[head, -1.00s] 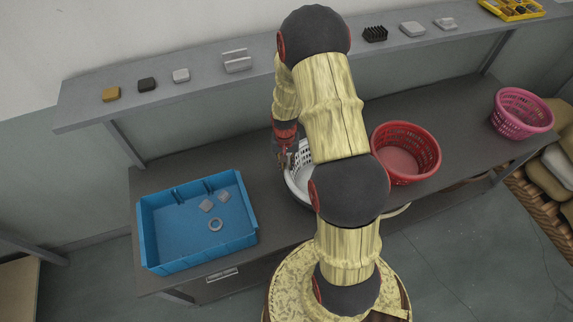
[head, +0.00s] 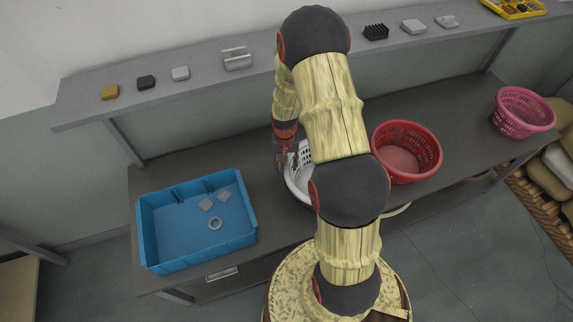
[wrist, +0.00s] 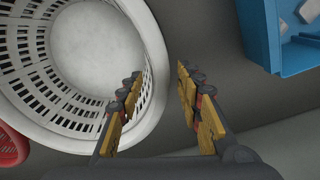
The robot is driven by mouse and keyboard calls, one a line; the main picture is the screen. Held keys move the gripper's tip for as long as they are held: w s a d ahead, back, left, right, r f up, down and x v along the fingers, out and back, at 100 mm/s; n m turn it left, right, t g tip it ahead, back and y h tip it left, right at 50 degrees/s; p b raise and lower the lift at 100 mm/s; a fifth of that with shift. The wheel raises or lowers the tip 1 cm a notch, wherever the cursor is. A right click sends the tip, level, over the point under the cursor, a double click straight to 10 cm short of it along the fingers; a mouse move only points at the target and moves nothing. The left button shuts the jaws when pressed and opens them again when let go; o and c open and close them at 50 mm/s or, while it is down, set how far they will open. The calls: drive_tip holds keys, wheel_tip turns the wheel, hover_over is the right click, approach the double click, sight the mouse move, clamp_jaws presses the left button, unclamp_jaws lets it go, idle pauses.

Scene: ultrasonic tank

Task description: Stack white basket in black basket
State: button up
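The white basket (head: 302,180) stands on the dark bench, partly hidden behind my arm in the head view. The wrist view shows its slotted wall, broad rim and pale floor (wrist: 92,45); it looks empty. My gripper (wrist: 158,82) is open at the basket's right rim in that view, with one finger over the rim side and the other outside over the bench. I cannot tell whether either finger touches the rim. In the head view my gripper (head: 281,160) is at the basket's left edge. I cannot make out a black basket; my arm covers part of the bench.
A blue bin (head: 185,241) with small grey parts stands left of the white basket. A red basket (head: 407,150) is close on its right, and a pink basket (head: 523,111) farther right. A shelf (head: 208,90) with small items runs behind, above the bench.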

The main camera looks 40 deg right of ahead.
drive_tip(key=s+a+r+n+t, duration=0.1)
drive_tip(key=a+r, duration=0.2)
drive_tip(key=r, duration=0.7)
drive_tip(key=s+a+r+n+p, duration=0.1)
drive_tip(key=a+r, duration=0.3)
drive_tip(key=r, duration=0.6)
drive_tip(key=s+a+r+n+t, duration=0.1)
drive_tip(key=a+r, duration=0.2)
drive_tip(key=r, duration=0.8)
drive_tip(key=s+a+r+n+t, duration=0.1)
drive_tip(key=s+a+r+n, duration=0.1)
drive_tip(key=s+a+r, duration=0.3)
drive_tip(key=s+a+r+n+t, duration=0.2)
drive_tip(key=s+a+r, duration=0.3)
drive_tip(key=s, duration=0.5)
drive_tip(key=shift+s+r+n+t, duration=0.2)
drive_tip(key=shift+r+n+t, duration=0.15)
drive_tip(key=shift+r, duration=0.2)
drive_tip(key=shift+a+f, duration=0.1)
wheel_tip(320, 180, down, 13)
drive_tip(key=b, duration=1.3)
